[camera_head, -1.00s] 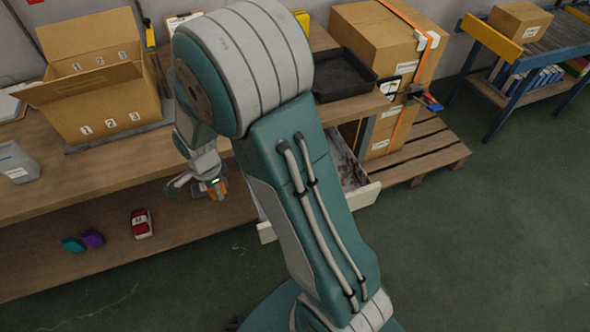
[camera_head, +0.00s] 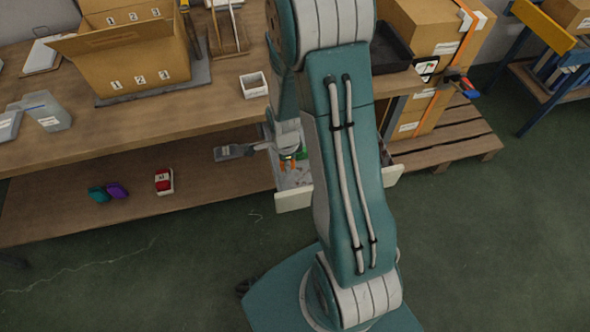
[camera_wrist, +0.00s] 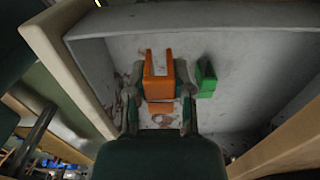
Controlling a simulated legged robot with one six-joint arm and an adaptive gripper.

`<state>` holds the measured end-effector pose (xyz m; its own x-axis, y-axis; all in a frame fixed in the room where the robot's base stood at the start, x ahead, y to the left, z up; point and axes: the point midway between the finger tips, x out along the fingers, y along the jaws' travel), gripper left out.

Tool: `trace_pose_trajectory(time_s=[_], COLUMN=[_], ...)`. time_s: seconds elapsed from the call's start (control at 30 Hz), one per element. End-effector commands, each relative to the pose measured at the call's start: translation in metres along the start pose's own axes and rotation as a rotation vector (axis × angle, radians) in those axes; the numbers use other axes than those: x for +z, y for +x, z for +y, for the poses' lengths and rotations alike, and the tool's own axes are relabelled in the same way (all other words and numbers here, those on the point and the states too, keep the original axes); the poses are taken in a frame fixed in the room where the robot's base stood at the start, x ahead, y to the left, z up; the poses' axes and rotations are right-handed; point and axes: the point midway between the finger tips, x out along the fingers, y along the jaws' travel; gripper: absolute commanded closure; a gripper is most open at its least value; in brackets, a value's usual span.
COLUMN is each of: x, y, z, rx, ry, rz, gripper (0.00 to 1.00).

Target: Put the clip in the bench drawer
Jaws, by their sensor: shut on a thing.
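My gripper (camera_wrist: 160,88) is shut on an orange clip (camera_wrist: 159,67), with one finger on each side of it. In the head view the gripper (camera_head: 287,155) is low over the open bench drawer (camera_head: 294,200), partly behind my arm, with a bit of orange (camera_head: 287,165) at its tip. In the wrist view the clip is inside the drawer's walls, over its pale, stained floor; the drawer's rim (camera_wrist: 62,70) shows at left. I cannot tell whether the clip touches the floor. A green block-like thing (camera_wrist: 206,79) lies in the drawer right of the clip.
The bench top (camera_head: 140,122) holds an open carton (camera_head: 135,60), a small white box (camera_head: 253,84) and a dark tray (camera_head: 388,50). A red-and-white item (camera_head: 163,181) and teal and purple pieces (camera_head: 108,192) lie on the lower shelf. Strapped cartons (camera_head: 430,30) stand on a pallet at right.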

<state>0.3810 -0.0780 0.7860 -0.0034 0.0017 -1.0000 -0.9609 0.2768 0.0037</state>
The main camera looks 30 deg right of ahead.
Motion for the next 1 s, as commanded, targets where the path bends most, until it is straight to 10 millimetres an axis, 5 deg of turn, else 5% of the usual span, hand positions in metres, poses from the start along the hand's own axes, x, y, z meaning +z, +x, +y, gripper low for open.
trace_pose_trajectory(time_s=[0.33,0.5,0.9,0.93,1.0], x=[-0.027,-0.025,-0.025,-0.025,-0.025], y=[0.035,0.057,0.062,0.063,0.062], z=[-0.003,-0.004,-0.004,-0.004,-0.004], rx=[0.003,-0.001,-0.003,-0.004,-0.004], ry=[0.002,-0.001,-0.001,-0.001,-0.001], rz=[0.000,-0.001,-0.001,-0.001,-0.001], gripper=[0.90,0.90,0.90,0.66,0.36])
